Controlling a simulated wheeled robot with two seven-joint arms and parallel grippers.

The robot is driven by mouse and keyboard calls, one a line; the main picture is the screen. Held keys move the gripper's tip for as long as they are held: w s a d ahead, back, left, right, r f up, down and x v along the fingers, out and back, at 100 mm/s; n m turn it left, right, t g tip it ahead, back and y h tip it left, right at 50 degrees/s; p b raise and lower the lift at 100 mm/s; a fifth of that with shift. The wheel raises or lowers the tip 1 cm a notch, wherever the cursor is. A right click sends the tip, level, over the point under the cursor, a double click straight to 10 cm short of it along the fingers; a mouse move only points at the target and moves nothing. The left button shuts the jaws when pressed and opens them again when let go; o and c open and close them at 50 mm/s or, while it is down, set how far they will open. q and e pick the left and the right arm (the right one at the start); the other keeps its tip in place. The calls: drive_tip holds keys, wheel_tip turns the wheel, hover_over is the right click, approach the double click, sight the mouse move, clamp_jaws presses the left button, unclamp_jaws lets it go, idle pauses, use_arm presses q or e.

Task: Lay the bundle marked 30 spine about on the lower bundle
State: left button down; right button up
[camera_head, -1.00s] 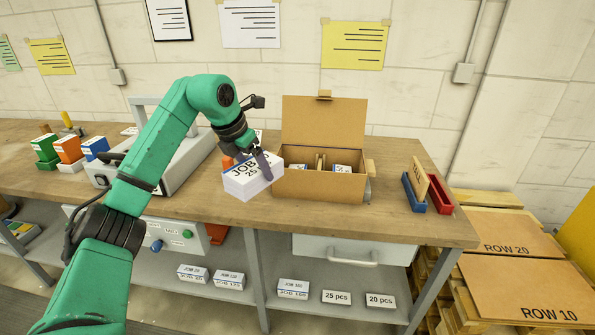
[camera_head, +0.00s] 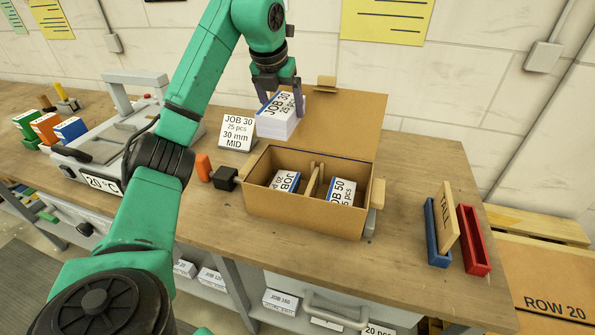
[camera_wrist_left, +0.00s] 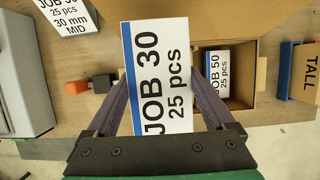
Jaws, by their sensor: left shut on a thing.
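The bundle marked JOB 30, 25 pcs (camera_head: 277,122) is a white stack with a blue spine stripe on its left edge. My left gripper (camera_head: 281,98) is shut on it and holds it above the table, behind the open carton (camera_head: 300,213). In the left wrist view the bundle (camera_wrist_left: 160,75) sits between the two fingers, its label facing the camera. The carton has a divider; a bundle marked JOB (camera_head: 286,181) lies in the left compartment, its number hidden, and a bundle marked JOB 50 (camera_head: 341,192) in the right. My right gripper is not in view.
A card reading JOB 30, 25 pcs, 30 mm, MID (camera_head: 237,133) stands left of the carton. A black block (camera_head: 224,178) and an orange piece (camera_head: 203,168) lie by the carton's left side. Blue (camera_head: 437,232) and red (camera_head: 474,240) trays stand right. Table between is clear.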

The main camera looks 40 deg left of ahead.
use_arm(q)
drive_tip(key=f, duration=0.6)
drive_tip(key=s+f, duration=0.1)
drive_tip(key=f, duration=0.4)
drive_tip(key=s+f, duration=0.1)
drive_tip(key=f, duration=0.5)
drive_tip(key=shift+s+f+b, duration=0.15)
drive_tip(key=shift+f+b, duration=0.15)
drive_tip(key=shift+b, duration=0.1)
drive_tip(key=shift+f, duration=0.5)
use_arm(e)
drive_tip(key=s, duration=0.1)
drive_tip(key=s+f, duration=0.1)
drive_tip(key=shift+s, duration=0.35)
use_arm(q)
drive_tip(key=shift+f+b, duration=0.2)
drive_tip(key=shift+b, duration=0.1)
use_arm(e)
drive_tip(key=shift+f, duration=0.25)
use_arm(q)
unclamp_jaws()
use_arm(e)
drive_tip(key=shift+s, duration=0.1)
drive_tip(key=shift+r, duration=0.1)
